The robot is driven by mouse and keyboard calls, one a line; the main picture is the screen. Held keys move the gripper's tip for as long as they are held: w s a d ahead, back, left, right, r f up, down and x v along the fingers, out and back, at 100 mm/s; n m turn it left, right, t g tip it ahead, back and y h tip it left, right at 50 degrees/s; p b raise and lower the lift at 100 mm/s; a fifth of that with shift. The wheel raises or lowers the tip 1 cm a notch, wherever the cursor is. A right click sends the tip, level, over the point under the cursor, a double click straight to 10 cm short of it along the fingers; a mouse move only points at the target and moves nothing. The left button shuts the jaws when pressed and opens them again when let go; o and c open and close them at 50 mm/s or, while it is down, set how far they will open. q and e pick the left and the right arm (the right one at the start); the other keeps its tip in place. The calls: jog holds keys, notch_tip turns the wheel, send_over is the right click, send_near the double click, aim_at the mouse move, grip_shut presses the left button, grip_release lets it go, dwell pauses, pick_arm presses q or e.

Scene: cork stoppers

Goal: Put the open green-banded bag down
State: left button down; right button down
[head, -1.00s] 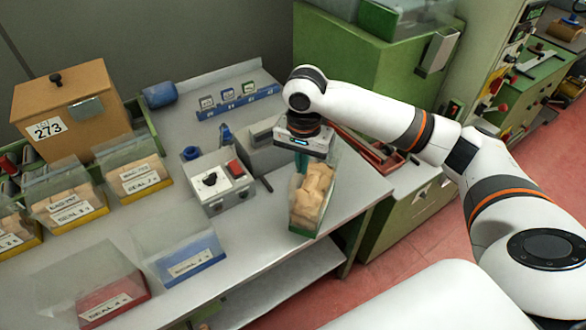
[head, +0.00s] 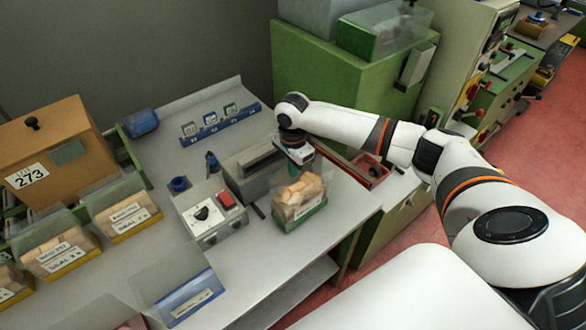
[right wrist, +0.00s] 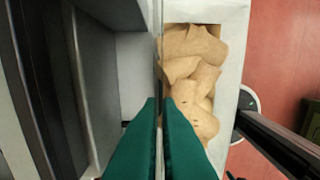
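The open green-banded bag (head: 303,217) is clear-walled and holds tan cork pieces (right wrist: 195,65). In the head view it is upright near the table's right edge. My right gripper (head: 300,157) is above it, at its upper rim. In the right wrist view the teal fingers (right wrist: 162,100) are together on the thin clear wall of the bag, with the corks to their right. Whether the bag's base touches the table cannot be told. My left gripper is not in view.
A control box (head: 211,214) and a grey block (head: 250,172) are left of the bag. Yellow-banded bags (head: 125,218), a blue-banded bag (head: 190,298) and a wooden box (head: 50,150) are further left. Bare grey tabletop (head: 255,260) lies in front of the bag.

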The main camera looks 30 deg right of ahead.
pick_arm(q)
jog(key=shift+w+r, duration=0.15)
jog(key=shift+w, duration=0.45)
pick_arm(e)
jog(key=shift+f, duration=0.5)
jog(key=c, duration=1.6)
grip_release()
jog(key=shift+f, duration=0.15)
jog(key=shift+c, duration=0.2)
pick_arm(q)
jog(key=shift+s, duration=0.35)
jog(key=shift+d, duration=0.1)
pick_arm(e)
notch_tip(320, 180, up, 12)
jog(key=shift+r+b, duration=0.15)
jog(key=shift+b, duration=0.6)
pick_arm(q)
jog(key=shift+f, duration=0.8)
